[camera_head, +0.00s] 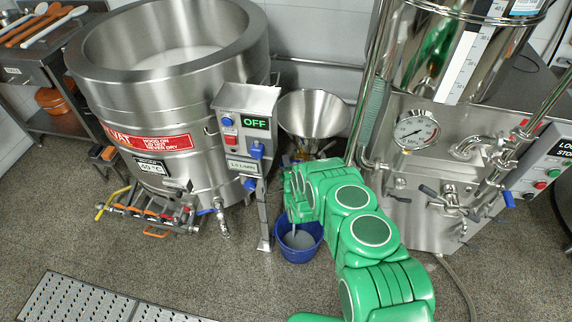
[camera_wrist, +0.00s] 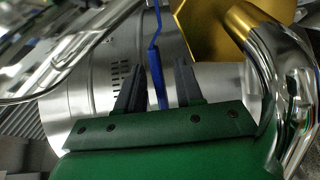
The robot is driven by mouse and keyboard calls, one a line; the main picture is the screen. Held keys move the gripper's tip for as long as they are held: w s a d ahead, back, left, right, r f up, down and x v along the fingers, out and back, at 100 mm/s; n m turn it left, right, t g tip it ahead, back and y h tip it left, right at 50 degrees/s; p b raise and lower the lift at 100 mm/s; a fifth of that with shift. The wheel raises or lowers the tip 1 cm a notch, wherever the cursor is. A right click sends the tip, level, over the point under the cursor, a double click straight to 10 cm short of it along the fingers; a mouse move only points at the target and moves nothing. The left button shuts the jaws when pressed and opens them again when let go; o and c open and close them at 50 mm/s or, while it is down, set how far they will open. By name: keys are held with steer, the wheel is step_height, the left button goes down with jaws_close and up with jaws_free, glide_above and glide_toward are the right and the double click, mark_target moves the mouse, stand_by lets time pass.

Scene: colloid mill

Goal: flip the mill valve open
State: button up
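The mill valve's blue lever (camera_wrist: 155,62) shows in the wrist view as a thin bent bar in front of a silver vented housing (camera_wrist: 115,80). My gripper (camera_wrist: 158,82) is open, with one dark finger on each side of the lever and visible gaps between. The lever's far end runs up out of the top of the picture. In the head view, my gripper (camera_head: 292,200) is below the steel mill hopper (camera_head: 313,113) and over the blue bucket (camera_head: 300,252). There my green arm hides the lever and most of the mill body.
A curved shiny pipe (camera_wrist: 285,75) is close on the right in the wrist view, with a gold-coloured part (camera_wrist: 220,30) behind. A control post reading OFF (camera_head: 245,125) and a large steel vat (camera_head: 165,95) stand left of the mill. A steel tank unit (camera_head: 425,165) stands right.

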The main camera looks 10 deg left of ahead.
jaws_close()
steer(key=shift+d, duration=0.1)
steer(key=shift+s+d+n+y, duration=0.1)
steer(key=shift+d+n+y, duration=0.05)
steer(key=shift+n+y, duration=0.2)
steer(key=shift+s+d+f+n+g+y, duration=0.1)
steer(key=shift+s+n+g+y, duration=0.2)
steer(key=shift+g+y, duration=0.3)
jaws_free()
